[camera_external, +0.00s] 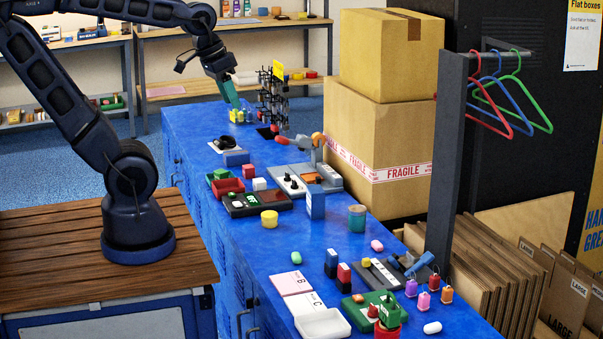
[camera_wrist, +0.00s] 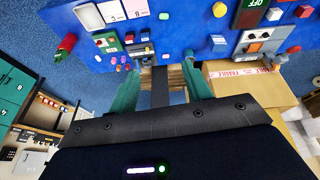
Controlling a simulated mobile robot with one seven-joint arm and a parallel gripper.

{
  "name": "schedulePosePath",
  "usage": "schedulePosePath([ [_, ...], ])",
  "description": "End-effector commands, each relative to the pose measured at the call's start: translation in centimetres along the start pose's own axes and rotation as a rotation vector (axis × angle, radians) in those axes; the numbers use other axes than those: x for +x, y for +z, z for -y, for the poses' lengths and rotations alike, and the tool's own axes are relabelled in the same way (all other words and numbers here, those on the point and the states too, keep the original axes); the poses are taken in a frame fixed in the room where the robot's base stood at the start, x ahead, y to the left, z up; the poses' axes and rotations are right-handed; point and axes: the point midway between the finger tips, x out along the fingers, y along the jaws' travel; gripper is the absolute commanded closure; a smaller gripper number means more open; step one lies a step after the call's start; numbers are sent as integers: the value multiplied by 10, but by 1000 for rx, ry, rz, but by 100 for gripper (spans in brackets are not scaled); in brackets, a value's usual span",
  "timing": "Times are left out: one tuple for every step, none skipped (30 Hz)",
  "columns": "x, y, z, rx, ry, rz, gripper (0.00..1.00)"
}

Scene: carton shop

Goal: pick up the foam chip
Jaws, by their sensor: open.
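I cannot tell for certain which is the foam chip. My gripper (camera_external: 233,100) is at the far end of the bench, above a yellow block group, well away from these pieces. In the wrist view its teal fingers (camera_wrist: 160,72) are apart with nothing held.
A black rack (camera_external: 273,100) stands close to my gripper. Along the bench are a control box (camera_external: 256,201), a grey fixture (camera_external: 293,186), a teal cup (camera_external: 357,222), a white tray (camera_external: 322,324) and padlocks (camera_external: 434,282). Large cartons (camera_external: 378,140) stand behind the bench.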

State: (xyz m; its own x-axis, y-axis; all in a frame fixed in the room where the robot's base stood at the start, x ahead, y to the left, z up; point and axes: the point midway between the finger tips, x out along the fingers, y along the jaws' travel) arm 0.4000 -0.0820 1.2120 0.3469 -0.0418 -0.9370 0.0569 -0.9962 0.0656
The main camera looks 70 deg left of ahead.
Motion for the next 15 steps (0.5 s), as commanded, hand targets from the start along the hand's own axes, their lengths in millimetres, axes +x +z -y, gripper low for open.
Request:
schedulePosePath([
  [9,-6,0,-30,12,24,51],
  [14,-9,-1,-49,20,36,51],
  [20,-14,-2,-75,31,51,51],
  [25,-17,-2,-93,38,63,51],
  [30,-20,-2,-113,45,74,51],
  [37,-24,-3,-140,55,89,51],
  [42,-27,-3,-159,61,101,51],
  [48,-30,-4,-179,67,112,51],
  [55,-34,-4,-205,75,127,51],
  [60,-37,-4,-226,81,137,51],
  [66,-40,-4,-248,86,148,51],
  [73,-44,-3,-275,92,162,51],
  [78,-46,-3,-297,98,174,51],
  [84,-49,-3,-318,101,185,51],
  [92,-52,-2,-348,107,199,51],
])
